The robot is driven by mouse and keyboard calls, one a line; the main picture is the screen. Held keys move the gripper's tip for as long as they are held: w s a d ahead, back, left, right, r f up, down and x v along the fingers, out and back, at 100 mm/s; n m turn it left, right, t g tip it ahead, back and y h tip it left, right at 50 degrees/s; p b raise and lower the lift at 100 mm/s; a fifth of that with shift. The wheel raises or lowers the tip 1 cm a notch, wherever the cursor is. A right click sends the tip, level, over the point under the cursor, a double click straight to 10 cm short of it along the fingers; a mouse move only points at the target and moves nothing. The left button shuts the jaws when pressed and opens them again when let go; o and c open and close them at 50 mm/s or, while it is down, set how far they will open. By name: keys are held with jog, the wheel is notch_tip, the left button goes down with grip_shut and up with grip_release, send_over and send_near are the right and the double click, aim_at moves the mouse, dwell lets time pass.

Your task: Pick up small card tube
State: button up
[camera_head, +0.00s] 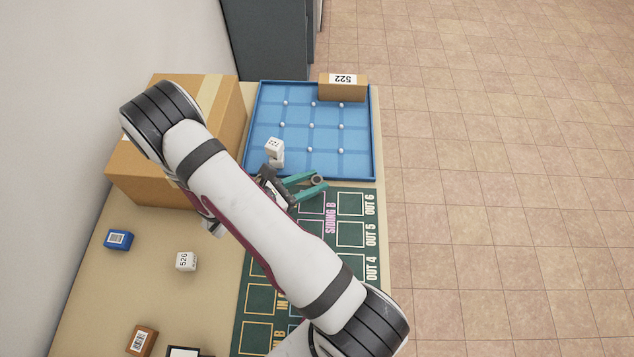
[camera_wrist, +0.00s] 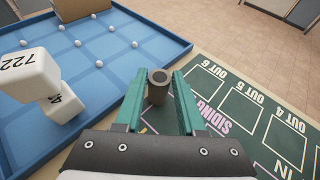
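The small card tube (camera_wrist: 158,92) is a short brown-grey cylinder with a dark hollow top, standing upright on the green mat near the blue tray's edge. It also shows in the head view (camera_head: 317,180). My gripper (camera_head: 312,186) has teal fingers, one on each side of the tube near their tips. In the wrist view my gripper (camera_wrist: 159,82) is open, with a narrow gap visible between the tube and each finger. The tube's lower part is partly hidden low between the fingers.
The blue tray (camera_head: 316,174) holds white blocks (camera_head: 275,150) and box 522 (camera_head: 342,90). A large cardboard box (camera_head: 140,175) stands at left. A blue box (camera_head: 118,239), white block 526 (camera_head: 186,261) and brown box (camera_head: 141,340) lie on the tan table. The mat's marked squares beside the tube look empty.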

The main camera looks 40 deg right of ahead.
grip_shut()
